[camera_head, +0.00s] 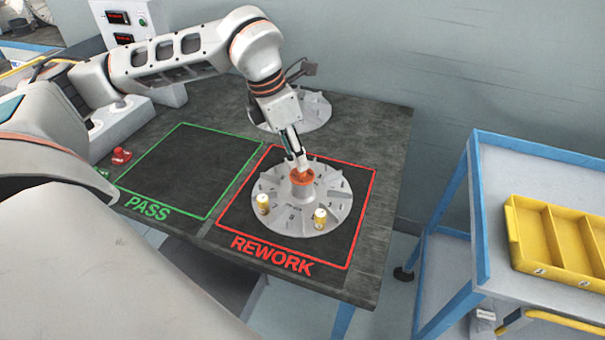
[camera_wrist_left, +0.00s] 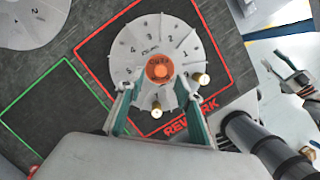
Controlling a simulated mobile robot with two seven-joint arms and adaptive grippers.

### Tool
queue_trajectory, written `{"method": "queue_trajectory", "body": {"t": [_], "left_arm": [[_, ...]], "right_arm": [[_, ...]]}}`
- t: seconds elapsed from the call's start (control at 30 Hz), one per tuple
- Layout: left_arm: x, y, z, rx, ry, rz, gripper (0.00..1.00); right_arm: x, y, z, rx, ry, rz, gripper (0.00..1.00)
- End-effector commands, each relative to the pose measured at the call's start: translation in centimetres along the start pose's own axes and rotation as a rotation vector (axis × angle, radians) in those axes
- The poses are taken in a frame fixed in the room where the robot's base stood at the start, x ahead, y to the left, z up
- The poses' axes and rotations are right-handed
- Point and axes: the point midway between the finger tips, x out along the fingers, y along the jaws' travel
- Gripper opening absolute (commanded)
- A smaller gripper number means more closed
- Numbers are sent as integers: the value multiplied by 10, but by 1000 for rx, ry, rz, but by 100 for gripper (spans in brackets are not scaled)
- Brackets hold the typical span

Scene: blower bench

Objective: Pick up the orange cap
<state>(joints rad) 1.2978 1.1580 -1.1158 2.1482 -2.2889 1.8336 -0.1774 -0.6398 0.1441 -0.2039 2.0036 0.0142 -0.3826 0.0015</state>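The orange cap (camera_head: 302,176) sits on the hub in the middle of a grey, finned, numbered impeller disc (camera_head: 327,182), which lies in the red REWORK square. The cap also shows in the left wrist view (camera_wrist_left: 159,70). My left gripper (camera_head: 301,162) points down over the cap, hiding part of it in the head view. In the left wrist view its two fingers (camera_wrist_left: 157,90) stand apart with nothing between them, the cap a little beyond the tips. My right gripper (camera_wrist_left: 275,62) shows only at the right of the left wrist view, fingers apart and empty.
Two small brass-and-white pieces (camera_head: 263,203) (camera_head: 320,218) stand on the disc near its front edge. Another finned disc (camera_head: 316,112) lies behind my left wrist. The green PASS square (camera_head: 190,165) is clear. A cart with a yellow bin (camera_head: 515,240) stands right.

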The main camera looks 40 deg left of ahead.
Motion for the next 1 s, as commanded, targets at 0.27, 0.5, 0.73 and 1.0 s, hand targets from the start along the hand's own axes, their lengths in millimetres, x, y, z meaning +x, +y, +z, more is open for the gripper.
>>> {"method": "queue_trajectory", "body": {"t": [0.27, 0.5, 0.73, 1.0], "left_arm": [[40, -1, -1, 1, 4, -3, 35], [45, -1, 0, 1, 0, -1, 35], [44, -1, 0, 1, 1, -1, 0], [44, -1, 0, 1, 0, -1, 0]], "right_arm": [[4, -1, 3, 3, -1, 3, 40], [5, 0, 2, 1, 1, 5, 40], [5, 1, 2, 0, 0, 4, 40], [4, 0, 5, -1, -5, 2, 40]]}}
